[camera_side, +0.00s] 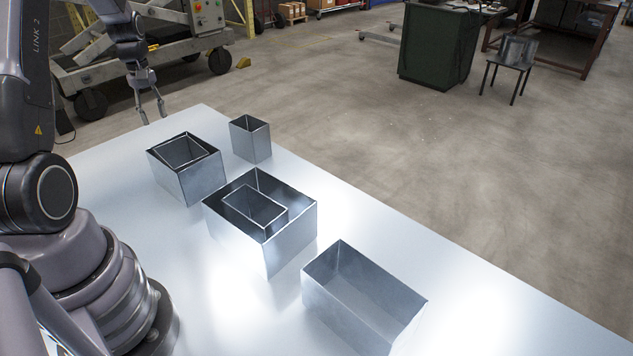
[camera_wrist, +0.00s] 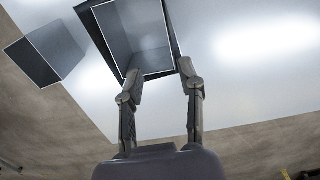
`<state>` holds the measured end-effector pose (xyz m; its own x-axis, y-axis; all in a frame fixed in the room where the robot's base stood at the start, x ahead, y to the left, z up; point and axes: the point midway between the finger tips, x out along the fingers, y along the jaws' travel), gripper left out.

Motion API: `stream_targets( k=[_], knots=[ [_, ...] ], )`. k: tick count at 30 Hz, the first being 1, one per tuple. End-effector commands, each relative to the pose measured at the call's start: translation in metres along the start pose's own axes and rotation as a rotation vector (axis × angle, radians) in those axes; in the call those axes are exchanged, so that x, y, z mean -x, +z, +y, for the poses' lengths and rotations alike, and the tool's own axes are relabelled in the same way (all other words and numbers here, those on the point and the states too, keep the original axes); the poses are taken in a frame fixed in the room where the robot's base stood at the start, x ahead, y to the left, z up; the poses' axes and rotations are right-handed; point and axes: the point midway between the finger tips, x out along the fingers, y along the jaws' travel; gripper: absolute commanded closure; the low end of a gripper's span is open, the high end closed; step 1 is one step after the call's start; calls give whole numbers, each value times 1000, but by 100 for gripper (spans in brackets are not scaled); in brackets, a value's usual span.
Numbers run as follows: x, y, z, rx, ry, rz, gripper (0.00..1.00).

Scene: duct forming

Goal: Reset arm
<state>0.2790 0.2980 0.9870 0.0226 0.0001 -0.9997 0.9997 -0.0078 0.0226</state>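My gripper (camera_side: 153,108) is in the air at the upper left of the side view, past the far left edge of the table, pointing down. Its two fingers are apart with nothing between them. In the wrist view the gripper (camera_wrist: 157,75) also shows its fingers spread. Beyond the fingertips there is a metal duct nested inside a larger one (camera_wrist: 90,18). The same nested pair (camera_side: 190,182) stands on the table in the side view, apart from my gripper. No other object named by the task shows.
On the bright metal table (camera_side: 450,270) stand a small open duct (camera_side: 250,143), a large duct (camera_side: 290,235) with a smaller duct (camera_side: 250,210) inside, and a wide open duct (camera_side: 365,295) at the front. A wheeled machine (camera_side: 140,50) stands behind. The table's right side is clear.

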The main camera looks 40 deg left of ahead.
Motion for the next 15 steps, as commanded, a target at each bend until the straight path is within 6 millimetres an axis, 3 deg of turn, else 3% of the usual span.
stream_targets(
  k=[10, 13, 15],
  knots=[
    [6, 4, 2, -18, 5, 6, 63],
    [29, 23, 11, -104, 25, 27, 63],
    [57, 49, 18, -213, 49, 53, 63]
  ],
)
